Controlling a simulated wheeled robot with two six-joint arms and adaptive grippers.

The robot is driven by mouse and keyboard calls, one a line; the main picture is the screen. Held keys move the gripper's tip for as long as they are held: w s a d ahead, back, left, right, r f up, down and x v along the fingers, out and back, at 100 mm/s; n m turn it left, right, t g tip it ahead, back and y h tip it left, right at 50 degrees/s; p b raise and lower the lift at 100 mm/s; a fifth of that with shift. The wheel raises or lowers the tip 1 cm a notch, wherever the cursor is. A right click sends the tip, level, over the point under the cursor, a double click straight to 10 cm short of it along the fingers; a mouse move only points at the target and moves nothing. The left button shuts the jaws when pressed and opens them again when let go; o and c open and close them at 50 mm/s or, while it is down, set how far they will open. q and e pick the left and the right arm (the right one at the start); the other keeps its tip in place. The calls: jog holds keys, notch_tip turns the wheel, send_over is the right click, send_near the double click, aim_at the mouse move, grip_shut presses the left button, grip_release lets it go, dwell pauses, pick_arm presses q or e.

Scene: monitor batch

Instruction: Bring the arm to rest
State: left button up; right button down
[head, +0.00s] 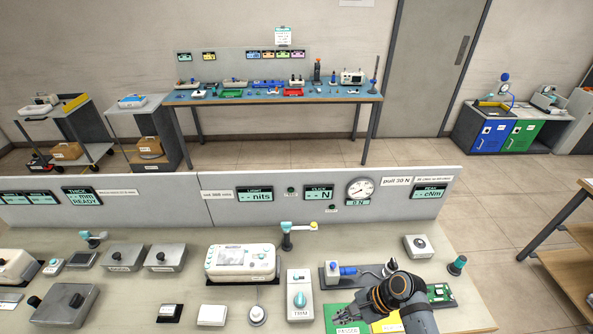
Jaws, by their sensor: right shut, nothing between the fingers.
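My right gripper (347,315) is low at the front of the bench (200,236), above a green mat. Its arm comes in from the bottom right, and its dark fingers point left. The fingers are closed with nothing held between them. My left gripper is not in view.
Close to the right gripper are a grey box with a teal knob (299,300), a dark fixture with a blue part (346,270) and a green circuit board (439,293). A white instrument (241,262) stands mid-bench. A grey panel with displays (330,209) closes the bench's back.

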jog(key=s+d+r+n+t+h, duration=0.4)
jog(key=s+d+r+n+h, duration=0.35)
jog(key=d+r+n, duration=0.4)
jog(key=s+d+f+n+g+b, duration=0.1)
jog(key=d+f+b, duration=0.15)
jog(key=f, duration=1.45)
jog(key=s+d+f+n+g+b, duration=0.1)
jog(key=f+n+b, duration=0.15)
jog(key=f, duration=1.45)
pick_arm(q)
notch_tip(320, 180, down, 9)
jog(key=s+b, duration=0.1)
jog(key=b, duration=0.3)
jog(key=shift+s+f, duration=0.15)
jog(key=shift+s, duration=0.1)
pick_arm(e)
jog(key=s+f+g, duration=0.1)
jog(key=s+f, duration=1.7)
jog(key=f, duration=0.1)
jog(key=shift+s+d+f+m, duration=0.15)
jog(key=shift+d+f+m, duration=0.15)
jog(key=shift+m, duration=0.1)
